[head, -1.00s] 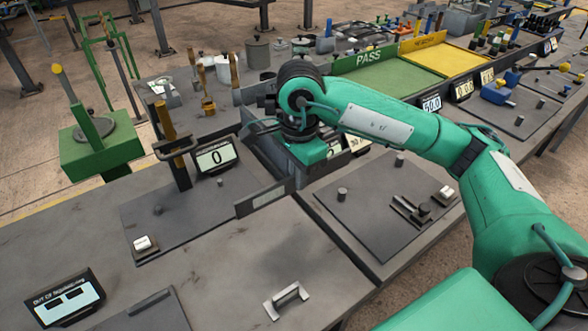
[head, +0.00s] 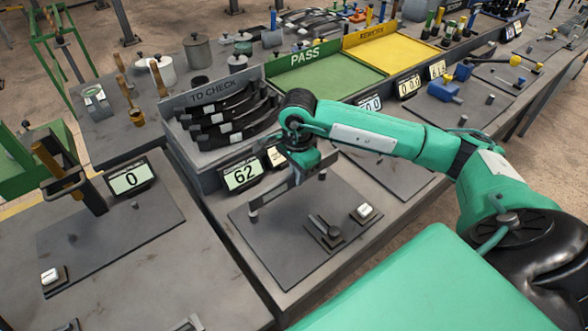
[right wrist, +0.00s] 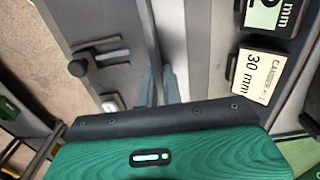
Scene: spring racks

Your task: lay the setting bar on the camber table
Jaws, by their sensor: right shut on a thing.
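My right gripper (head: 303,168) is shut on the setting bar (head: 276,188), a flat grey bar. It holds the bar above the camber table (head: 290,240), a dark plate with two short posts. The bar's near end is close above the left post (head: 253,216), and its other end is by the right post (head: 322,175). I cannot tell whether it touches them. The right wrist view shows the bar (right wrist: 170,40) running up between the fingertips (right wrist: 157,85). The display (head: 242,175) behind the table reads 62. My left gripper is out of view.
A TO CHECK tray (head: 178,104) of dark curved springs stands behind the table. Green PASS (head: 345,80) and yellow REWORK (head: 405,52) trays lie farther back. A slider (head: 325,230) and a white button (head: 365,211) sit on the plate's front. A tester at left displays 0 (head: 128,178).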

